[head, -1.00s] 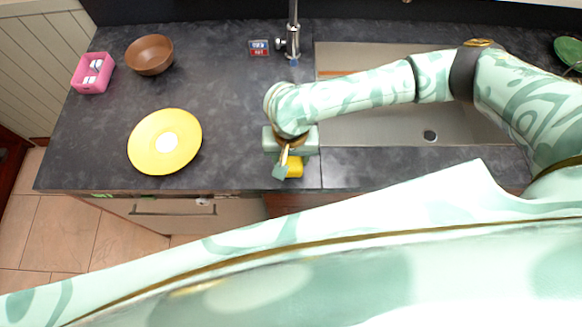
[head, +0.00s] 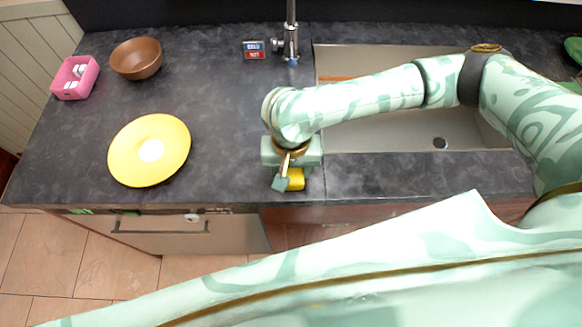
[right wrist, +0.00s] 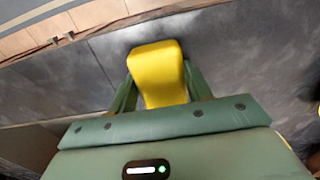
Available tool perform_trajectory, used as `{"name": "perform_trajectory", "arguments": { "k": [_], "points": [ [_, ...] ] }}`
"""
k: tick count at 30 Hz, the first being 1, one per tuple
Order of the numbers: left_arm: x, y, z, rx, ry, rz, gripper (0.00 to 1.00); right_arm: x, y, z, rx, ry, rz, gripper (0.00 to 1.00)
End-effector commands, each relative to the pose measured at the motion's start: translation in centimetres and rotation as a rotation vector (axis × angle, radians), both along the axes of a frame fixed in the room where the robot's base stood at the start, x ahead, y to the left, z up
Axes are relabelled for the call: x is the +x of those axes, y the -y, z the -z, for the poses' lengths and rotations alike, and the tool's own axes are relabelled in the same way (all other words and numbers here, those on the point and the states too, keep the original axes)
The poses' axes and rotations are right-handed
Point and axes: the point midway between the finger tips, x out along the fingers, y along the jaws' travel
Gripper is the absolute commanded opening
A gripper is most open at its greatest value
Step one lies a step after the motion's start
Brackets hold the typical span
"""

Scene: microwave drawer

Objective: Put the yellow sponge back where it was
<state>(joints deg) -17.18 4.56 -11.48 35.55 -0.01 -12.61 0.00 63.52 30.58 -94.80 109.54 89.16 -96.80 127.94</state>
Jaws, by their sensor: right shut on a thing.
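The yellow sponge (head: 296,180) is in my right gripper (head: 287,183), over the counter near its front edge, left of the sink. In the right wrist view the sponge (right wrist: 158,70) sits between the two fingers of the right gripper (right wrist: 160,88), which are shut on its sides. In the head view the hand and one finger partly cover the sponge. I cannot tell whether its underside touches the counter. My left gripper is not in view.
A yellow plate (head: 174,135) lies left of the hand. A brown bowl (head: 136,58) and a pink holder (head: 75,78) stand at the back left. A small box (head: 254,49) is by the faucet (head: 291,45). The sink (head: 400,135) is at right. A drawer (head: 160,233) is below the counter.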

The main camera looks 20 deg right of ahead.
Motion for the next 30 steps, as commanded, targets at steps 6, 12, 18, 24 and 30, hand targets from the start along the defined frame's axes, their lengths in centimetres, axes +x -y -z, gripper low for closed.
{"name": "perform_trajectory", "arguments": {
  "k": [6, 12, 18, 24, 30],
  "points": [
    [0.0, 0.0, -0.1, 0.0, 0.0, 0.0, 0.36, 0.0, 0.0, 0.1, 0.0, 0.0, -0.001, 0.71],
    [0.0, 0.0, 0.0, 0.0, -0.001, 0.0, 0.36, 0.0, 0.0, 0.1, 0.0, 0.0, -0.001, 0.71],
    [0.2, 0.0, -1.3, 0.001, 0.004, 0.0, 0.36, 0.1, 0.0, -2.7, 0.0, 0.004, -0.002, 0.71],
    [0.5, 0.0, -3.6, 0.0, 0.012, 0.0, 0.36, 0.1, 0.0, -7.7, 0.001, 0.005, -0.002, 0.71],
    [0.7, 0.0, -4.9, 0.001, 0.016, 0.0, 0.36, 0.1, 0.0, -11.1, 0.0, 0.003, -0.001, 0.71]
  ]
}}
